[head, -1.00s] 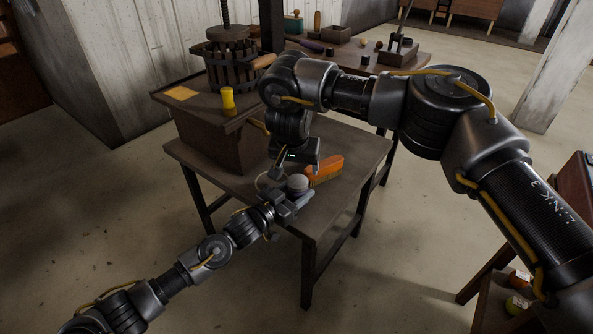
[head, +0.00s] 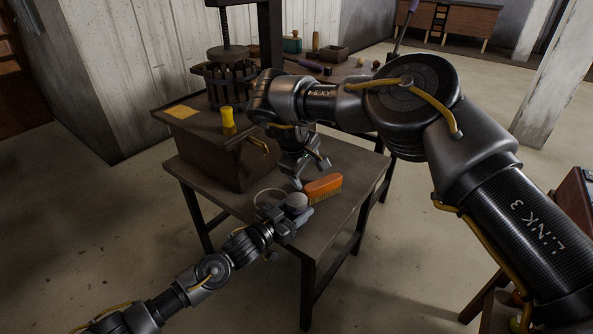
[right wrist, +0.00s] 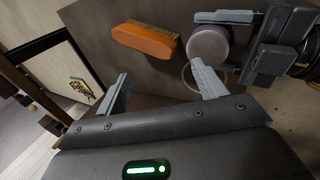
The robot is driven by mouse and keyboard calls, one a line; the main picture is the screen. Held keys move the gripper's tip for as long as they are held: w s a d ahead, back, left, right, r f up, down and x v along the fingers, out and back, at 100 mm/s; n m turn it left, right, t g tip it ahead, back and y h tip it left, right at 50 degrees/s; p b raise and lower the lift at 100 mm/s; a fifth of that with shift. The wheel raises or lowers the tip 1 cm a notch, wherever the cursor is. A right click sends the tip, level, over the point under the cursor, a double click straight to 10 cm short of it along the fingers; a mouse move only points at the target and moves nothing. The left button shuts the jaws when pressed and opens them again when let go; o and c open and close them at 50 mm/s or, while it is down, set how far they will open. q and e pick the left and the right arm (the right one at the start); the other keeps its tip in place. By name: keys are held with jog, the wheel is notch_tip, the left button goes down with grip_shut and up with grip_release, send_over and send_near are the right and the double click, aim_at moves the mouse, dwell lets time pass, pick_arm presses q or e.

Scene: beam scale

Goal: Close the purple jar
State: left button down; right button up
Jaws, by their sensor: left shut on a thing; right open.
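The purple jar (right wrist: 222,36) is small and round, with a pale grey disc-like top (right wrist: 208,47) and a purple side. In the head view its grey top (head: 296,201) shows near the table's front corner. My left gripper (head: 284,213) is shut on the jar from the front left. It also shows in the right wrist view (right wrist: 229,42), with a finger on each side of the jar. I cannot tell whether the top is a fully seated lid. My right gripper (head: 308,172) is open and empty above the table, apart from the jar; its fingertips (right wrist: 162,83) show wide apart.
An orange brush (head: 322,188) lies close behind the jar. A thin pale ring (head: 268,196) lies beside it. A brown box (head: 212,150) carries a yellow cylinder (head: 228,122) and a slatted basket press (head: 222,84). The table's front right (head: 335,215) is bare.

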aim_at(297, 198)
jog(key=n+g, duration=0.1)
jog(key=n, duration=0.9)
jog(key=r+n+g+y, duration=0.1)
jog(key=n, duration=0.9)
jog(key=n+g, duration=0.1)
jog(key=n, duration=1)
jog(key=shift+s+a+r+y, duration=0.1)
jog(key=shift+a+r+y, duration=0.1)
jog(key=shift+a+y, duration=0.15)
jog(key=n, duration=0.5)
jog(key=shift+s+a+g, duration=0.3)
jog(key=shift+s, duration=0.1)
jog(key=n, duration=0.4)
jog(key=s+a+n+y, duration=0.1)
jog(key=n, duration=0.1)
jog(key=shift+s+g, duration=0.1)
jog(key=shift+g, duration=0.3)
jog(key=n, duration=0.2)
jog(key=shift+s+n, duration=0.15)
jog(key=shift+n, duration=0.25)
jog(key=shift+f, duration=4)
